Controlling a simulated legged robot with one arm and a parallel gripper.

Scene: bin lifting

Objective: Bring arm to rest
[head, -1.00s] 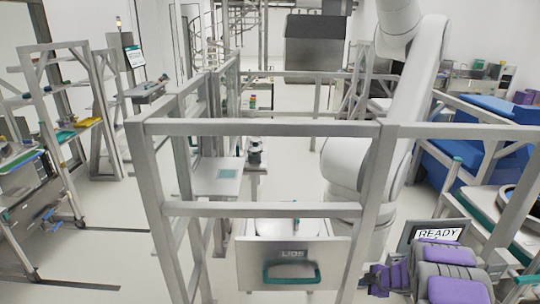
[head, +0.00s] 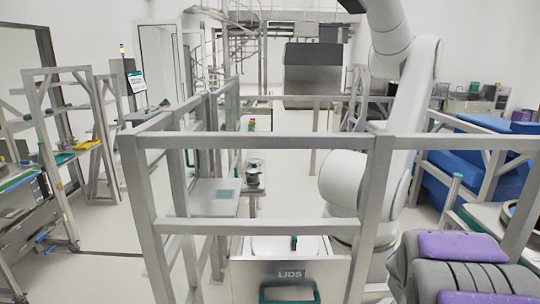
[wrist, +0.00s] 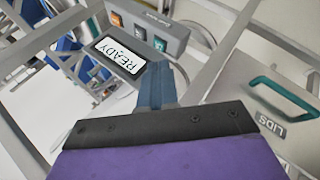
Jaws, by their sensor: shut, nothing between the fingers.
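In the wrist view a purple face with a black edge strip (wrist: 160,130) fills the bottom. My gripper is shut and empty.
A grey metal frame (head: 260,226) crosses in front. A bin marked LIDS (head: 247,272) with a teal handle stands behind it. The wrist view shows a READY display (wrist: 121,61) and a button box (wrist: 140,33). Open floor (head: 110,235) lies left.

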